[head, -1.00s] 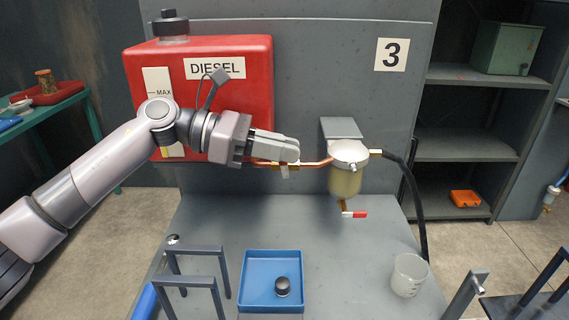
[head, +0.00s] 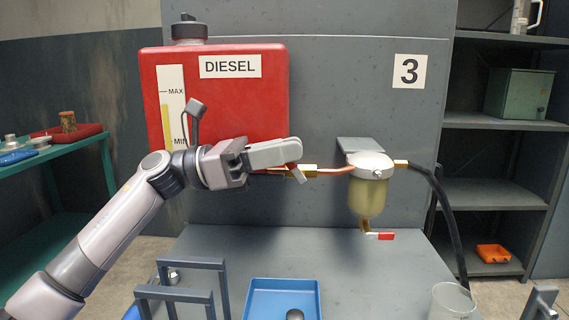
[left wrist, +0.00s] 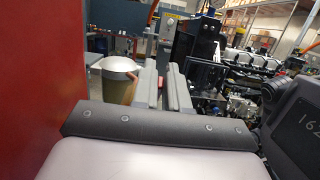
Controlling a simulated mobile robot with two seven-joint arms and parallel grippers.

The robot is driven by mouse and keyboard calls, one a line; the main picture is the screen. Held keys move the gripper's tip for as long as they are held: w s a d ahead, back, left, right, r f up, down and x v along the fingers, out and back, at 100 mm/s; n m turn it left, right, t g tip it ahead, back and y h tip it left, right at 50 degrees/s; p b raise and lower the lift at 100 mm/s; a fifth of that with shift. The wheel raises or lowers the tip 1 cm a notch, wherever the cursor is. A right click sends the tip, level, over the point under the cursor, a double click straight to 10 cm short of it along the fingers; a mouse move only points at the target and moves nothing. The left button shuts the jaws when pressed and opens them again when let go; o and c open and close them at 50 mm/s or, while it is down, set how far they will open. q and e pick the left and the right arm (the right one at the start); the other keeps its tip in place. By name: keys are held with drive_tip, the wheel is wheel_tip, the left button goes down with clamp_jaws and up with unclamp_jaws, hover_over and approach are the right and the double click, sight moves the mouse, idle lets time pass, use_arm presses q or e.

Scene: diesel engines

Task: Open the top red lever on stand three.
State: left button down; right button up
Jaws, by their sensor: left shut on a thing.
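Stand three carries the number 3 sign (head: 408,71) and a red diesel tank (head: 220,100). A brass valve (head: 310,171) sits on the copper line between the tank and the filter bowl (head: 368,197). My left gripper (head: 292,152) is at this valve, its fingers shut on the top red lever. The lever's pale metal part (head: 298,174) shows below the fingers; its red end is mostly hidden by them. In the left wrist view, the two fingers (left wrist: 164,85) stand close together beside the filter bowl (left wrist: 114,82).
A lower red lever (head: 384,236) lies level under the bowl. A black hose (head: 449,215) runs down at the right. A blue tray (head: 262,284), grey frames (head: 190,290) and a clear beaker (head: 451,299) stand at the front. The bench middle is clear.

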use_arm(q)
drive_tip(key=shift+a, duration=0.1)
idle(0.3)
drive_tip(key=c, duration=1.2)
unclamp_jaws()
drive_tip(key=shift+c, duration=0.2)
drive_tip(key=b+v, duration=0.1)
drive_tip(key=v, duration=0.6)
